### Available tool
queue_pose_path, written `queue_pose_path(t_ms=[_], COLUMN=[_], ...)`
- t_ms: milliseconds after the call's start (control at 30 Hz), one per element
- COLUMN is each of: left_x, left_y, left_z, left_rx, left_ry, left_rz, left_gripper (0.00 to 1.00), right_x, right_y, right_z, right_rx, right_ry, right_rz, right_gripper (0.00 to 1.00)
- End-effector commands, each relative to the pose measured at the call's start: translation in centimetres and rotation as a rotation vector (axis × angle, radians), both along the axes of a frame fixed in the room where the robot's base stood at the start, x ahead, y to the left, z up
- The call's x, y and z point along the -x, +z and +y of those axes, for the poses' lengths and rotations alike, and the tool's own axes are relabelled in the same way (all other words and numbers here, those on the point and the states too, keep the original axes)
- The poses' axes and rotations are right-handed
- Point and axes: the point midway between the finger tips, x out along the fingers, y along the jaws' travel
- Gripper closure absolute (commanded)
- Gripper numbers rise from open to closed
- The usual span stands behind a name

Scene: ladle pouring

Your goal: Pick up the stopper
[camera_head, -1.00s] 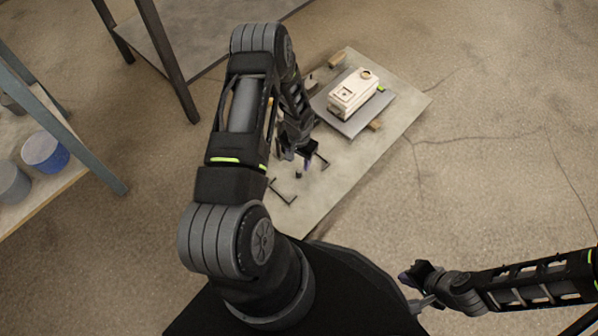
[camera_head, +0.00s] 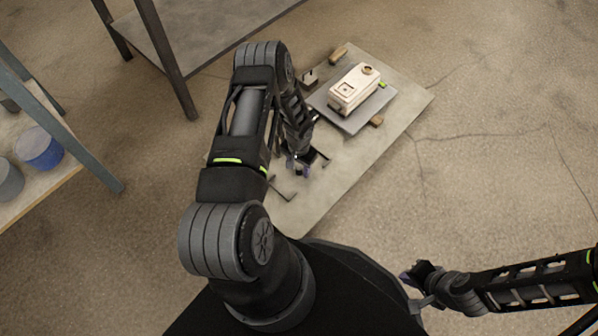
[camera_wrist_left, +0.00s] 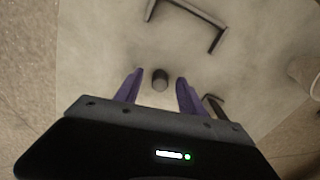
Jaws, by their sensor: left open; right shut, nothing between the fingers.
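The stopper (camera_wrist_left: 160,79) is a small dark grey cylinder standing on the pale board in the left wrist view. My left gripper (camera_wrist_left: 159,86) is open, with one purple finger on each side of the stopper and a visible gap to both. In the head view my left gripper (camera_head: 301,167) is low over the near part of the board, and it hides the stopper there. My right gripper (camera_head: 413,279) is shut and empty, off the board at the lower right.
The pale board (camera_head: 400,110) carries a cream box (camera_head: 352,90) on a grey plate (camera_head: 328,111), with wooden blocks (camera_head: 376,121) beside it. A dark bracket (camera_wrist_left: 214,41) lies beyond the stopper. A shelf with a blue bucket (camera_head: 40,150) stands at the left.

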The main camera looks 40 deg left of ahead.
Motion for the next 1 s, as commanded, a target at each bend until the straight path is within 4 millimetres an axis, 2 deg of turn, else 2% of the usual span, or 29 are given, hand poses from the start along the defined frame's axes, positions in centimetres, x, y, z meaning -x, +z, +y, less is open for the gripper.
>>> queue_pose_path(t_ms=[67, 667, 1000], left_x=[-0.02, -0.03, -0.02], left_y=[-0.48, -0.38, -0.38], left_z=[0.01, 0.0, 0.0], left_rx=[0.0, 0.0, 0.0], left_ry=[0.001, 0.0, 0.0], left_rz=[-0.001, -0.001, -0.001], left_gripper=[0.53, 0.54, 0.82], right_x=[-0.04, -0.04, -0.03], right_y=[-0.25, -0.16, -0.16], right_z=[0.02, 0.03, 0.02], right_rx=[0.0, 0.0, 0.0], right_ry=[0.0, 0.0, 0.0], right_rz=[-0.001, -0.001, -0.001], right_gripper=[1.0, 1.0, 1.0])
